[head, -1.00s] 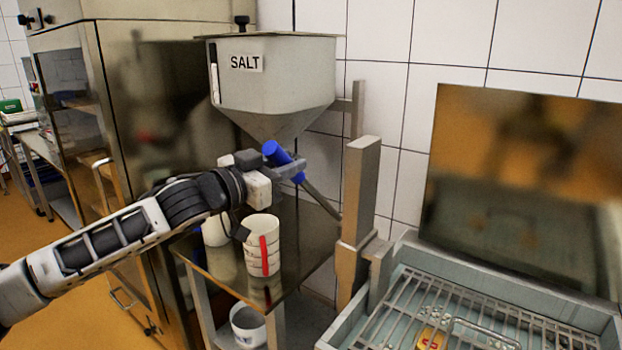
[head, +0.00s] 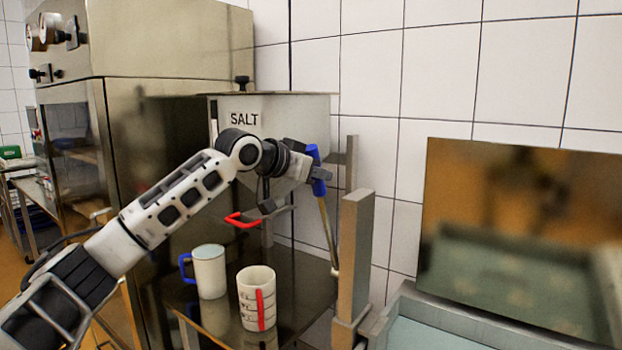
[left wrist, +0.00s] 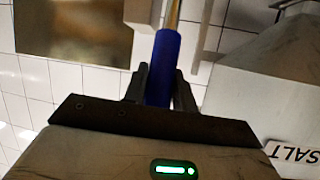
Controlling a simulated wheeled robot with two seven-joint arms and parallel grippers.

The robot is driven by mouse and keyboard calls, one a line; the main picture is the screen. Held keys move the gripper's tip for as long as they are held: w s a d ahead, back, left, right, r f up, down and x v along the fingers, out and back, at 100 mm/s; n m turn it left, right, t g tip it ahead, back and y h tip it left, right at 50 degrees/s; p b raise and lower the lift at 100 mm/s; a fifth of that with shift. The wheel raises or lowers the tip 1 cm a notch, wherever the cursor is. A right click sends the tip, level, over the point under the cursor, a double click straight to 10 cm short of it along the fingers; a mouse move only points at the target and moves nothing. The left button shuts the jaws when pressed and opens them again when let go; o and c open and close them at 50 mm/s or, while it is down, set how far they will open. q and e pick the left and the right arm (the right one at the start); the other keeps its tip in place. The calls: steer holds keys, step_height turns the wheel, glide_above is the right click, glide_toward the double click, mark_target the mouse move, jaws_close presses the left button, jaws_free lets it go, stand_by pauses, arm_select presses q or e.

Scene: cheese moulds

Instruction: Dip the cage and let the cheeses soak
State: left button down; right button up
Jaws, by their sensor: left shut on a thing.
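My left gripper (head: 317,172) is shut on the blue grip (head: 315,155) of a lever, beside the salt hopper. The blue grip also shows between the fingers in the left wrist view (left wrist: 163,65). The lever's metal rod (head: 326,230) runs down, nearly upright, to its pivot beside a grey post (head: 352,262). The tank (head: 405,305) is at the bottom right, mostly cut off by the frame. A pale blue surface shows in it, with no cage bars or cheeses visible in this part. My right gripper is not in view.
The salt hopper (head: 280,110) stands behind my left arm, with a red handle (head: 243,221) below it. A white jug with a blue handle (head: 210,272) and a white vessel with a red handle (head: 252,290) stand on the dark table (head: 305,290). A tiled wall is behind.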

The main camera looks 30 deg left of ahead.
arm_select(q)
steer(key=shift+w+a+r, duration=0.1)
steer(key=shift+r, duration=0.3)
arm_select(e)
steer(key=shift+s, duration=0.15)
arm_select(q)
steer(key=c, duration=1.1)
jaws_free()
steer(key=shift+w+f, duration=0.2)
steer(key=shift+f, duration=0.05)
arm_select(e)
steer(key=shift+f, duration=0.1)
arm_select(q)
steer(key=shift+s, duration=0.45)
steer(key=b+v, duration=0.4)
steer(key=v, duration=1.1)
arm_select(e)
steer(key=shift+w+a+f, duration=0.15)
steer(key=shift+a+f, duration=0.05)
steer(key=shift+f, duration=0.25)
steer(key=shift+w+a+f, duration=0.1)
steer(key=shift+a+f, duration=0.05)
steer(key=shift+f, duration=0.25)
